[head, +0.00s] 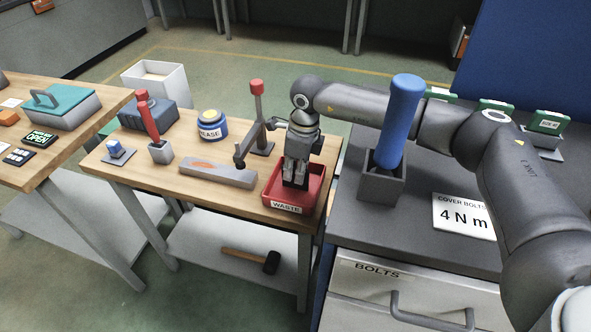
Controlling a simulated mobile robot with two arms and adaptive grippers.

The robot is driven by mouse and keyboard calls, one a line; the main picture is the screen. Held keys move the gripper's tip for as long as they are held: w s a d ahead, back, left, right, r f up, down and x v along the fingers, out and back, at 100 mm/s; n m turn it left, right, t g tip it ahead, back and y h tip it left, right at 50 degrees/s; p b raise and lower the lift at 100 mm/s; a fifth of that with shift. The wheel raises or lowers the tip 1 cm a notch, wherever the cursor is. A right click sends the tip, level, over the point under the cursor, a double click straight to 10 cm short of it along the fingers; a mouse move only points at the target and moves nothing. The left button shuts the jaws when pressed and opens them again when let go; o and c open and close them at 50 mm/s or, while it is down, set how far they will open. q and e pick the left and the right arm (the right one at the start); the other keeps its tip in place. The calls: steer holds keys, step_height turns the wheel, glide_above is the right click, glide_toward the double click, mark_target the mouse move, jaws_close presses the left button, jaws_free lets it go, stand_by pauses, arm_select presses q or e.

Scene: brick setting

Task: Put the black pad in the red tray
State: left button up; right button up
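The red tray (272,188), with a white WASTE label on its front, sits at the right front corner of the middle wooden bench. My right gripper (296,178) points straight down into the tray, its grey fingers close together. A dark shape at the fingertips, low inside the tray, looks like the black pad (294,184). It is small and partly covered by the fingers, so I cannot tell whether they grip it or whether it touches the tray floor. My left gripper is out of view.
A grey block (217,172), a stand with a red knob (257,86) and a grease jar (212,125) stand left of the tray. A blue-handled tool (400,110) rises from a grey holder on the dark cabinet, close to my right arm.

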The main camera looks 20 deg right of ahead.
steer(key=o, duration=0.4)
steer(key=shift+r, duration=0.15)
steer(key=r, duration=0.4)
steer(key=r+b, duration=0.1)
steer(key=r, duration=0.3)
steer(key=d+r, duration=0.1)
steer(key=r, duration=0.3)
steer(key=shift+s+d+b, duration=0.1)
steer(key=shift+s+b, duration=0.2)
steer(key=shift+s, duration=0.1)
